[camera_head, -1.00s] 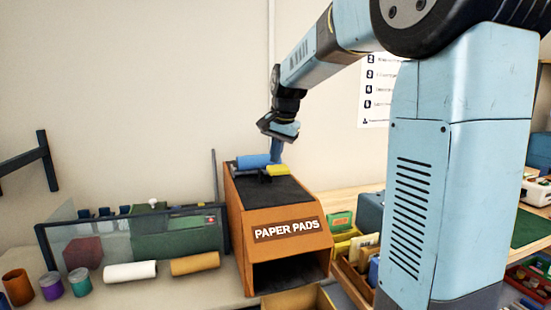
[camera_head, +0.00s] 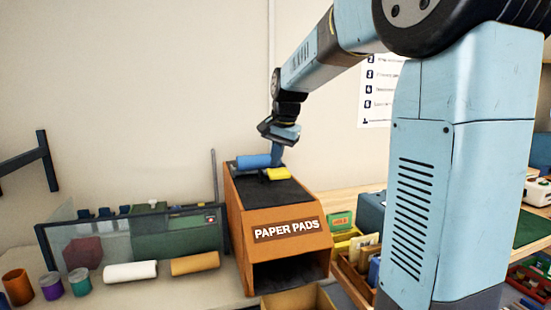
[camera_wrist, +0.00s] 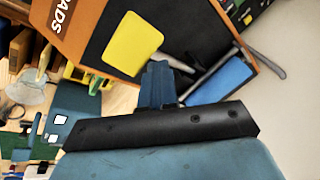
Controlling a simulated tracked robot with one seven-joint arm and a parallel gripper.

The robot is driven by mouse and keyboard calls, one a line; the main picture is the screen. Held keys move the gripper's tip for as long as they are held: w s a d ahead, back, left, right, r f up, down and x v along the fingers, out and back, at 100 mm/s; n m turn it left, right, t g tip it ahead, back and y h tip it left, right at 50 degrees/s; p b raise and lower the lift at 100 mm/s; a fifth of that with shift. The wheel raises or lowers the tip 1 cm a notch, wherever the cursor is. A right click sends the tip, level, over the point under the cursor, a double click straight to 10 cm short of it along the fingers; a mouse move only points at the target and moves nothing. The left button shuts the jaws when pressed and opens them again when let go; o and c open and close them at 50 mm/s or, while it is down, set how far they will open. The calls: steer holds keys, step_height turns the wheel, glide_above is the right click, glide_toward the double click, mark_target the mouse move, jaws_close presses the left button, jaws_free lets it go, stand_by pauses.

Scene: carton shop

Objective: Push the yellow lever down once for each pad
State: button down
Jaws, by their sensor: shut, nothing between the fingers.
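The orange dispenser (camera_head: 247,240) labelled PAPER PADS stands on the bench with a dark sloped top and an open front mouth. The yellow lever (camera_head: 279,174) is a small pad on that top; it also shows in the wrist view (camera_wrist: 133,43). A blue roll (camera_head: 253,162) lies behind it at the top edge. My gripper (camera_head: 277,160) is shut and empty, pointing down beside the lever at the back of the dispenser. In the wrist view its fingertips (camera_wrist: 157,72) are close to the lever's edge; whether they touch it I cannot tell.
An open tray (camera_head: 300,300) sits below the dispenser's mouth. To the left are a white roll (camera_head: 130,271), a tan roll (camera_head: 195,263), several small jars and a glass panel. Bins with boxes (camera_head: 342,220) stand close on the right.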

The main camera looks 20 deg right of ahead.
steer(key=shift+s+f, duration=0.3)
steer(key=shift+f, duration=0.3)
stand_by(1.1)
steer(key=shift+w+r, duration=0.45)
steer(key=shift+r, duration=0.45)
steer(key=shift+w+r, duration=0.45)
steer(key=shift+r, duration=0.4)
steer(key=shift+w+r, duration=0.45)
steer(key=shift+r, duration=0.45)
steer(key=shift+r, duration=0.1)
steer(key=w+r, duration=0.1)
steer(key=r, duration=0.1)
steer(key=w+r, duration=0.1)
steer(key=r, duration=0.1)
steer(key=shift+w+r, duration=0.1)
steer(key=shift+w, duration=0.1)
steer(key=shift+s, duration=0.1)
